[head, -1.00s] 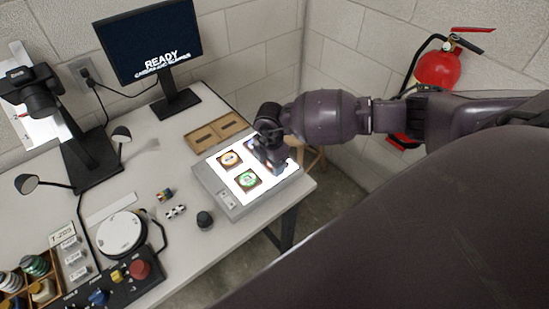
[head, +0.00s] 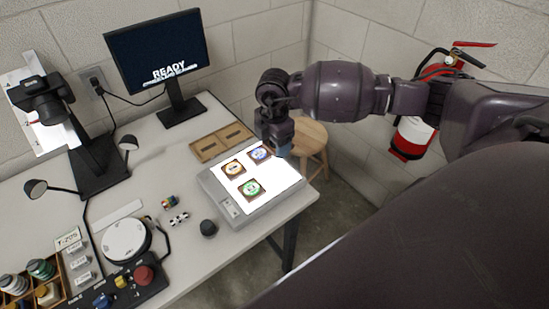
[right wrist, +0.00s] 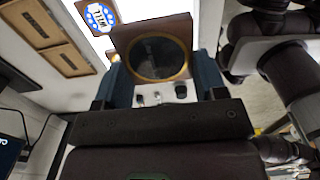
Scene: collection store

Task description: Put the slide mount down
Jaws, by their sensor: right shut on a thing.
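My right gripper (head: 279,147) is above the far right edge of the glowing light box (head: 240,212). In the right wrist view, this gripper (right wrist: 163,68) is shut on a slide mount (right wrist: 122,38), a brown square frame with a dark round window and a gold ring. The held mount cannot be made out in the head view. Three other mounts lie on the lit panel: an orange one (head: 233,168), a blue one (head: 259,154) and a green one (head: 250,189). The blue one also shows in the right wrist view (right wrist: 100,17). My left gripper is out of view.
A wooden tray (head: 208,152) with two recesses lies behind the light box. A monitor (head: 157,50) reads READY. A wooden stool (head: 311,136) and a fire extinguisher (head: 414,135) are right of the table. The lit panel's right part is bare.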

